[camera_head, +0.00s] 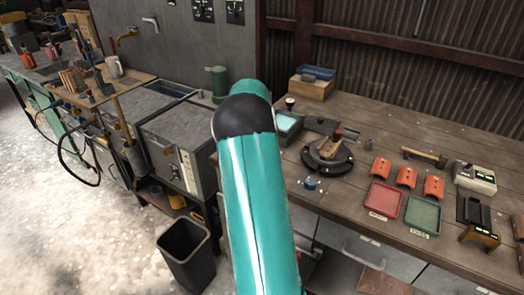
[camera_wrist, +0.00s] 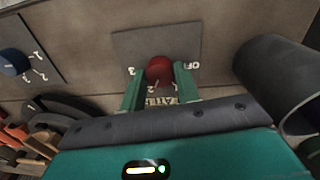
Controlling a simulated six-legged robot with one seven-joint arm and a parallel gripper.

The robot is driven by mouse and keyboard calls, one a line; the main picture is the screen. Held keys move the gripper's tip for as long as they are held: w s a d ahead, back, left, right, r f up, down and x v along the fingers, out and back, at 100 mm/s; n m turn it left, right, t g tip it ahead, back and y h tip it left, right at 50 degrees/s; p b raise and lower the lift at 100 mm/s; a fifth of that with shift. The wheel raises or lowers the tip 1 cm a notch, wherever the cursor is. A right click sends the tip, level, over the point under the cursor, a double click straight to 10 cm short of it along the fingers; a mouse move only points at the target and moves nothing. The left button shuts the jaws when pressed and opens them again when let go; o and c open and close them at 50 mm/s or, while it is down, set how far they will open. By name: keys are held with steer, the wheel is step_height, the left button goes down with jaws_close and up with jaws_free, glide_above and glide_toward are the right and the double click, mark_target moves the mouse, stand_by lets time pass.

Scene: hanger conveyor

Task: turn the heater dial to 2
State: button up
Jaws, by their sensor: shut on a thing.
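The heater dial (camera_wrist: 159,68) is a round red knob on a dark grey plate (camera_wrist: 132,45) in the wrist view. The plate carries white marks: a 3 at the left, OFF at the right, and a mark that looks like a 2 below the knob. The lettering under it is partly covered by my fingers. My gripper (camera_wrist: 159,80) has its two green fingers on either side of the red knob and is shut on it. I cannot tell which mark the knob points to. In the head view my arm hides the gripper and the heater dial.
A blue dial (camera_wrist: 14,62) with its own numbers sits left in the wrist view. A dark cylinder (camera_wrist: 285,80) stands close at the right. In the head view, the wooden bench holds a round black fixture (camera_head: 327,157), a red tray (camera_head: 381,199) and a green tray (camera_head: 422,214).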

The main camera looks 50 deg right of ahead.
stand_by(0.3)
steer(key=o, duration=1)
steer(key=shift+c, duration=0.2)
steer(key=shift+r, duration=0.1)
step_height(320, 180, up, 14)
steer(key=shift+w+f, duration=0.2)
steer(key=shift+w, duration=0.15)
